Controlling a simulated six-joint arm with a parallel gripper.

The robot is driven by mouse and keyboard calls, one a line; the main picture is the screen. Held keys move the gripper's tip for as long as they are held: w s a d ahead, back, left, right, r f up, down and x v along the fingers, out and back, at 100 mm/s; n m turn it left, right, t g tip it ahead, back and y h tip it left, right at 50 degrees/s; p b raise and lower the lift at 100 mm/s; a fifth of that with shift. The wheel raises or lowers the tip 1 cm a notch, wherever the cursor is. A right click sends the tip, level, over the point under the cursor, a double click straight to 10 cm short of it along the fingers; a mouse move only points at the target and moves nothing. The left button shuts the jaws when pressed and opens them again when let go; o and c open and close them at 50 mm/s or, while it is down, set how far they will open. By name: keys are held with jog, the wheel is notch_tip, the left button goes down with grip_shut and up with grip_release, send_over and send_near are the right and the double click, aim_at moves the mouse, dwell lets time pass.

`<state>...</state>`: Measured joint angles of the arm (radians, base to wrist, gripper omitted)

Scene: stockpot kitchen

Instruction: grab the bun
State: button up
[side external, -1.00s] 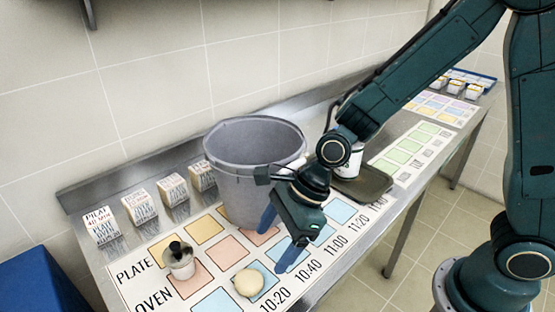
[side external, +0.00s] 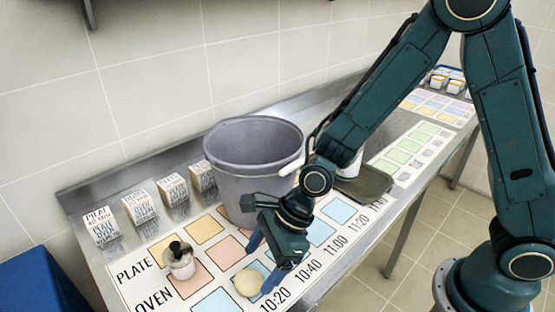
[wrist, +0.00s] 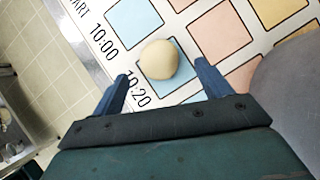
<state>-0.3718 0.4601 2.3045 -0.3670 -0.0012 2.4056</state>
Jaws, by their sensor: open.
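The bun (side external: 248,283) is a round, pale cream ball resting on a light blue square of the printed chart on the steel table. In the wrist view the bun (wrist: 160,60) lies just beyond my fingertips, roughly centred between them. My gripper (side external: 262,264) is open and empty, with blue fingers. In the side view it hangs just right of the bun, one finger on the far side and one near the bun's right edge. In the wrist view my gripper (wrist: 160,72) shows both fingers apart, with a gap wider than the bun.
A large grey pot (side external: 254,165) stands close behind my gripper. A small white pot with a black knob (side external: 180,262) stands left of the bun. Several labelled boxes (side external: 138,207) line the back left. A dark tray (side external: 362,186) lies to the right. The table's front edge is close.

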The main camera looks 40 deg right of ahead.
aim_at(254, 275)
jog(key=shift+x, duration=1.85)
jog(key=shift+s, duration=0.1)
jog(key=c, duration=1)
